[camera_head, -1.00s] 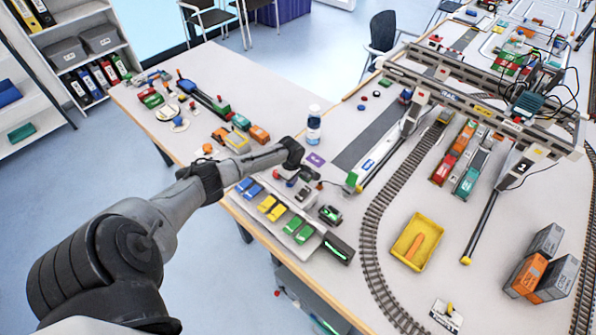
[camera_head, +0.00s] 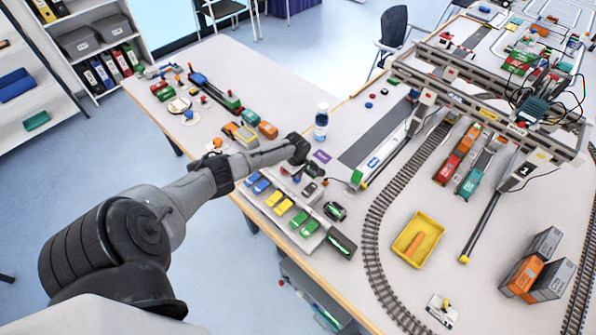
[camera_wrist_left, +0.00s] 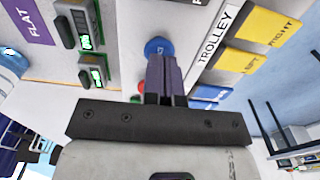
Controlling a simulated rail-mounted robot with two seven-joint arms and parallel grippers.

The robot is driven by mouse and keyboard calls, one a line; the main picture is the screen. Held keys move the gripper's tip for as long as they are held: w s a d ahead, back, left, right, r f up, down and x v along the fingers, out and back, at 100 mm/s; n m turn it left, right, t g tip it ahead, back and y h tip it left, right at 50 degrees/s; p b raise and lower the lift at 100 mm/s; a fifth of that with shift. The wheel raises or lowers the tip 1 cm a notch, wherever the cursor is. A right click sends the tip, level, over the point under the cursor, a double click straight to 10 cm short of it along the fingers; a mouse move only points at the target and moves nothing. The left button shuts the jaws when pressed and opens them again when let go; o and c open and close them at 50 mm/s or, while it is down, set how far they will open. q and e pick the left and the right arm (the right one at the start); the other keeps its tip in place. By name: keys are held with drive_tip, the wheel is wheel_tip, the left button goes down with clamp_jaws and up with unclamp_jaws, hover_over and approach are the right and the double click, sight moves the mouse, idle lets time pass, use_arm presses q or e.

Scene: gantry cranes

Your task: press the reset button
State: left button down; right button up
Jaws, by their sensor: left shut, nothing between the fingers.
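My left gripper (camera_head: 296,172) reaches over the upper end of the control panel (camera_head: 290,236) on the table. In the left wrist view its fingers (camera_wrist_left: 161,62) are shut and empty. The fingertips are right at a round blue button (camera_wrist_left: 158,45) and partly overlap it; I cannot tell whether they touch it. Red and green buttons show partly behind the gripper body. No reset label is readable, so I cannot tell by label which button is the reset. My right gripper is not in view.
Yellow keys (camera_wrist_left: 262,26) beside a TROLLEY label (camera_wrist_left: 215,38) and black modules with green displays (camera_wrist_left: 90,77) flank the fingers. A bottle (camera_head: 321,125) stands close by. A yellow tray (camera_head: 397,247), curved track and gantry crane (camera_head: 455,97) lie to the right.

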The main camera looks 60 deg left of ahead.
use_arm(q)
drive_tip(key=r, duration=0.1)
drive_tip(key=r+p, duration=0.1)
drive_tip(key=shift+w+a+r, duration=0.1)
drive_tip(key=shift+w+r, duration=0.2)
drive_tip(key=shift+w, duration=0.05)
wheel_tip(320, 180, up, 9)
drive_tip(key=shift+w+r+p, duration=0.15)
drive_tip(key=shift+p, duration=0.3)
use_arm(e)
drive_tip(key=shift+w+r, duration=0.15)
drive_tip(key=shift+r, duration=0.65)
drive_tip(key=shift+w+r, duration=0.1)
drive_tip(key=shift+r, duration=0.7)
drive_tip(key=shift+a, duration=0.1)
